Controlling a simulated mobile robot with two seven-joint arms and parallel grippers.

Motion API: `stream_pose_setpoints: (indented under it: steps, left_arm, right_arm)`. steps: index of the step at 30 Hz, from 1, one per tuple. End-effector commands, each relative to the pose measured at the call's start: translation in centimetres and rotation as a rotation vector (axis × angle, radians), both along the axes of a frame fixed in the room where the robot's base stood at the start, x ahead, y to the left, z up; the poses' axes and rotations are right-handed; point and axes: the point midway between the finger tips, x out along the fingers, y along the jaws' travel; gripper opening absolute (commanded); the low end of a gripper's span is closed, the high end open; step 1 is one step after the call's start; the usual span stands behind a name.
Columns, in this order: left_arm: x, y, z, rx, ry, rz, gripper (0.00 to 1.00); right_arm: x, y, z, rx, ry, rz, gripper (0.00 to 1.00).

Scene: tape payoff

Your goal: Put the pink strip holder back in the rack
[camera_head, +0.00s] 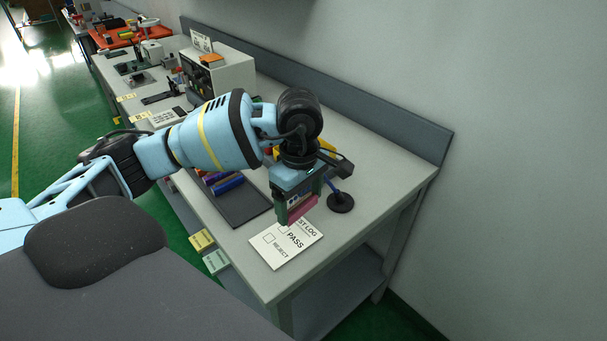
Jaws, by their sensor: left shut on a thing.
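My left gripper (296,204) is over the front end of the workbench, pointing down. It is shut on the pink strip holder (303,208), which shows as a pink band between the dark fingers, just above a printed card. The gripper hides part of the holder, and I cannot tell if it touches the card. I cannot make out the rack clearly; a dark mat or tray (246,207) left of the gripper carries blue, red and purple pieces (228,185), partly covered by my arm. My right gripper is not in view.
A black round stand (341,203) with a blue stem is right of the gripper. A yellow thing shows behind the wrist. A pale box-shaped device (232,72) stands farther back. The bench's right side (385,180) is clear.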

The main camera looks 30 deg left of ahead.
Motion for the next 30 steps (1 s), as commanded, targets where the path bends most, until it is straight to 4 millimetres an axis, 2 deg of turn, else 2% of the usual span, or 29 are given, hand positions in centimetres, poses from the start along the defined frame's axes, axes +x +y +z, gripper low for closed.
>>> stream_pose_setpoints:
  steps: [12,16,22,30]
  left_arm:
    - [-4.1,-4.2,-1.6,0.001,-0.001,-0.953,0.57]
    - [-5.2,-5.1,-2.0,0.0,-0.001,-1.192,0.57]
    - [-6.1,-5.8,-2.3,0.0,-0.002,-1.393,0.57]
    - [-6.3,-5.8,-2.4,0.0,-0.002,-1.425,0.57]
  right_arm:
    - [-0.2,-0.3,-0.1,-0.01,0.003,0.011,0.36]
    - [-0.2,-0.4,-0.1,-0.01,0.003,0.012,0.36]
    - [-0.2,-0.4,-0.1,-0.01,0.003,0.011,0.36]
    - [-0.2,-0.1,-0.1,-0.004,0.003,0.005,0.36]
